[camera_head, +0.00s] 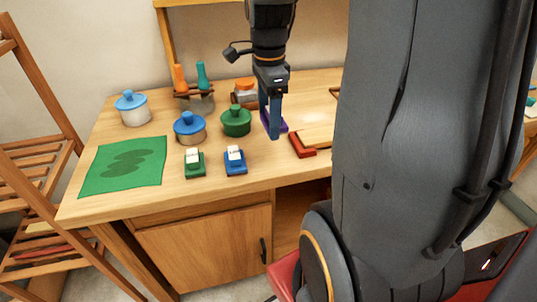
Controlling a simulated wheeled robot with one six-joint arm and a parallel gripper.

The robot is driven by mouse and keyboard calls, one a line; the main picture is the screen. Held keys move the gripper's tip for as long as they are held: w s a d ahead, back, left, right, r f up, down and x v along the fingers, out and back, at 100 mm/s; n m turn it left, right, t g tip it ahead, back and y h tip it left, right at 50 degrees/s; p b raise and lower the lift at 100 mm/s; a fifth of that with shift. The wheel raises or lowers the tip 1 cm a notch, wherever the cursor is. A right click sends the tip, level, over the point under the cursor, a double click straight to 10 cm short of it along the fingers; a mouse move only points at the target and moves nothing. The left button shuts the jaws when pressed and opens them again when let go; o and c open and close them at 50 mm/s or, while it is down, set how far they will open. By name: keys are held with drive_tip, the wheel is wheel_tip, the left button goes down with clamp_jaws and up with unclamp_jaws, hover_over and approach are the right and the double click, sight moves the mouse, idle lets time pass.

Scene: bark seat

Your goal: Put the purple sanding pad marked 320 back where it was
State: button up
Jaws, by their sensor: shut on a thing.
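My gripper (272,120) points down over the workbench (215,192), to the right of the green lidded tin. It is shut on the purple sanding pad (284,126). Only slivers of the pad show beside and behind the blue fingers, and no number on it can be read. The pad is at or just above the bench top; I cannot tell whether it touches. A green block (194,170) and a blue block (236,168), each with a white piece on top, stand near the front edge. A red block (303,151) lies just right of my gripper.
A green tin (236,123), blue tin (190,129) and white pot (133,114) stand left of my gripper. A green cloth (105,175) lies left. My arm hides the bench's right part.

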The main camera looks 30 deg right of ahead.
hover_over(269, 158)
wheel_tip(269, 158, down, 8)
drive_tip(key=shift+f+p, duration=0.2)
drive_tip(key=shift+p, duration=0.25)
drive_tip(key=shift+f+p, duration=0.5)
drive_tip(key=shift+f, duration=0.1)
drive_tip(key=shift+f, duration=0.25)
drive_tip(key=shift+f, duration=0.35)
drive_tip(key=shift+s, duration=0.1)
